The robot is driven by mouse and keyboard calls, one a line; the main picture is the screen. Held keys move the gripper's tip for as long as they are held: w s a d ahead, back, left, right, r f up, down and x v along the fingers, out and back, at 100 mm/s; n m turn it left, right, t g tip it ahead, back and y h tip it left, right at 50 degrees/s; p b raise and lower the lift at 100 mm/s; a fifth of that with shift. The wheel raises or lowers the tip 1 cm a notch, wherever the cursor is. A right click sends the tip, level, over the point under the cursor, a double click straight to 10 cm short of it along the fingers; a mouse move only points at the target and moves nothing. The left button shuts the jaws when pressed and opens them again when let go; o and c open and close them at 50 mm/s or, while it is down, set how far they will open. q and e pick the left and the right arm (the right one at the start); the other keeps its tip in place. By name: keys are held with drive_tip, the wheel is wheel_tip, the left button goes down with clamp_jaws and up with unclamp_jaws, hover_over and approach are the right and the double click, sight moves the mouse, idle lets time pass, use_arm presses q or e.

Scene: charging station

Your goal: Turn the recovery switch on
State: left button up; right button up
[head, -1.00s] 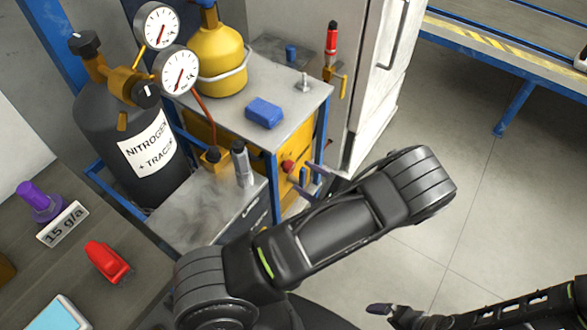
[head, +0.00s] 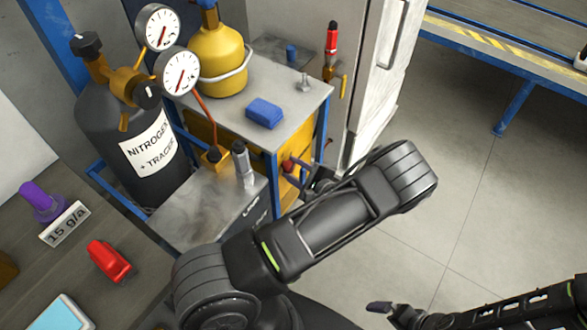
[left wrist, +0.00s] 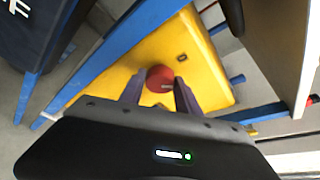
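A round red knob with a light mark, which looks like the recovery switch (left wrist: 160,78), sits on a yellow panel (left wrist: 125,65) between blue posts. The red knob also shows small in the head view (head: 287,164) on the front of the cart. My left gripper (left wrist: 160,83) is open, with one finger on each side of the knob. I cannot tell whether the fingers touch it. In the head view the left gripper (head: 300,172) is partly hidden by my arm. My right gripper (head: 385,309) is at the bottom right; its finger opening is unclear.
The cart's grey top (head: 225,105) holds a yellow tank (head: 218,60) and a blue block (head: 265,113). A black nitrogen cylinder (head: 135,150) stands left of it. A white cabinet (head: 380,85) stands close on the right. The floor farther right is clear.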

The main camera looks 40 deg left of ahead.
use_arm(q)
clamp_jaws()
drive_tip(key=shift+g, duration=0.3)
drive_tip(key=m+g, duration=0.1)
drive_tip(key=m, duration=0.1)
drive_tip(key=m+g+b, duration=0.1)
drive_tip(key=shift+w+m+h, duration=0.2)
drive_tip(key=shift+m+h, duration=0.1)
drive_tip(key=shift+m, duration=0.1)
drive_tip(key=m+g+b, duration=0.2)
drive_tip(key=m, duration=0.1)
drive_tip(key=shift+w+g, duration=0.15)
drive_tip(key=shift+g, duration=0.15)
drive_tip(key=shift+r+m+b, duration=0.1)
drive_tip(key=shift+m+b, duration=0.2)
idle(0.4)
drive_tip(key=shift+o, duration=2.4)
unclamp_jaws()
drive_tip(key=shift+d, duration=0.1)
